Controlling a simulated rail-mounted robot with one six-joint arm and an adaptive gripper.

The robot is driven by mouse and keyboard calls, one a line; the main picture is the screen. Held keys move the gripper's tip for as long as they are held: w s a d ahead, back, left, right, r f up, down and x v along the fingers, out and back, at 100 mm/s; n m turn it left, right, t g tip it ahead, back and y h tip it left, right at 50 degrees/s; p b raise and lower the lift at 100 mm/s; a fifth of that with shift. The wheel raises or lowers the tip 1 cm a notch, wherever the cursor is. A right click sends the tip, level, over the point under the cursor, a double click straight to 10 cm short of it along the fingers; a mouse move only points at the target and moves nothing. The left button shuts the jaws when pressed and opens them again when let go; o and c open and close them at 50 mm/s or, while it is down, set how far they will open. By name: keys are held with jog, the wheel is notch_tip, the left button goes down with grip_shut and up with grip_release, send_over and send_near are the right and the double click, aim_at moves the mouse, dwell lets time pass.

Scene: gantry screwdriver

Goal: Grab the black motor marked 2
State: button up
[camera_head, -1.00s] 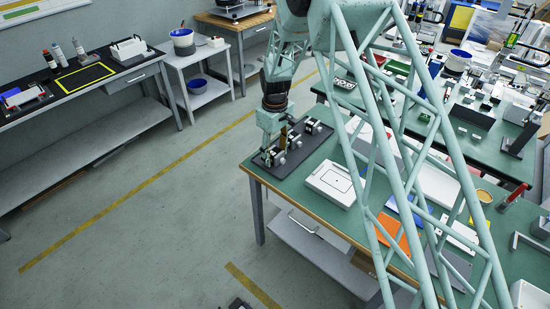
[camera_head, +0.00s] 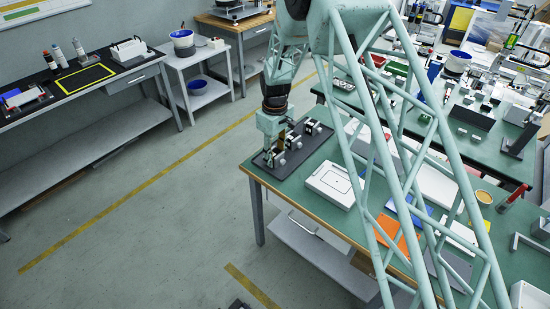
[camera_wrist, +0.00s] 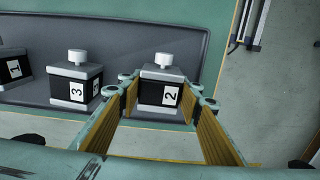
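The black motor marked 2 (camera_wrist: 158,93) stands upright on the dark tray (camera_wrist: 120,36), with a white top, a round white knob and a white label on its front. My gripper (camera_wrist: 160,97) is open, with one finger on each side of this motor near the fingertips. Narrow gaps seem to show beside it; I cannot tell whether either pad touches. The motor marked 3 (camera_wrist: 75,83) stands to its left, and the motor marked 1 (camera_wrist: 14,66) is farther left. In the head view my gripper (camera_head: 271,153) is down at the tray's near left end.
The tray lies at a corner of the green table (camera_head: 262,172), close to its edge. A white box (camera_head: 332,183) sits to the right of the tray. Floor (camera_head: 150,220) is open to the left. The motor marked 3 stands close to my left finger.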

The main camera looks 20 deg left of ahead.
aim_at(275, 153)
jog(key=c, duration=0.4)
jog(key=shift+r, duration=0.15)
jog(key=shift+r+p, duration=0.35)
jog(key=shift+r, duration=1.25)
jog(key=shift+s+d+r, duration=0.1)
jog(key=shift+s+d, duration=0.05)
jog(key=s+d, duration=0.3)
jog(key=s, duration=0.1)
jog(key=s+d+r, duration=0.1)
jog(key=s+d, duration=0.2)
jog(key=s, duration=0.1)
jog(key=s+d+p, duration=0.1)
jog(key=s+d, duration=0.2)
jog(key=d, duration=0.1)
jog(key=shift+s+r, duration=0.2)
jog(key=shift+s, duration=0.2)
